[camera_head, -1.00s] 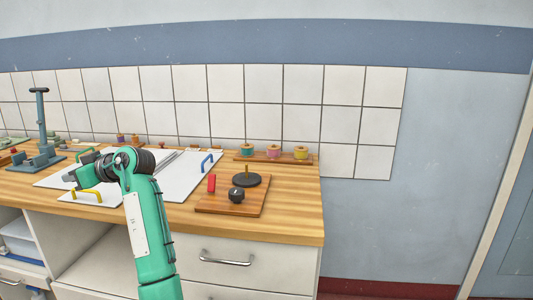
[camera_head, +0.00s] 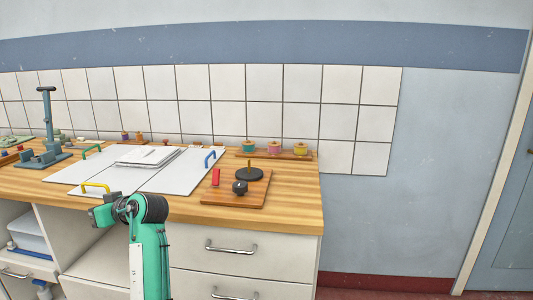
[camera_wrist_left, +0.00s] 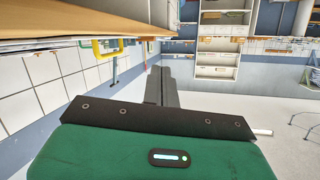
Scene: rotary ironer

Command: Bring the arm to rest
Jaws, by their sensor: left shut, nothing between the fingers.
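My left arm, green with black joints, rises from the bottom of the head view. Its gripper (camera_head: 98,215) is in front of the worktop's front edge, near the yellow handle (camera_head: 95,187) and apart from it as far as I can tell. In the left wrist view the dark fingers (camera_wrist_left: 162,86) lie together, shut and empty. The yellow handle also shows in the wrist view (camera_wrist_left: 104,50), off to the left of the fingers. My right gripper is not in view.
The wooden worktop (camera_head: 285,212) carries white panels (camera_head: 75,172) with green and blue handles and a flat white stack (camera_head: 148,156). A wooden board (camera_head: 225,198) holds a red lever, black knob and black disc. A blue-grey stand (camera_head: 47,125) is at left. Drawers are below.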

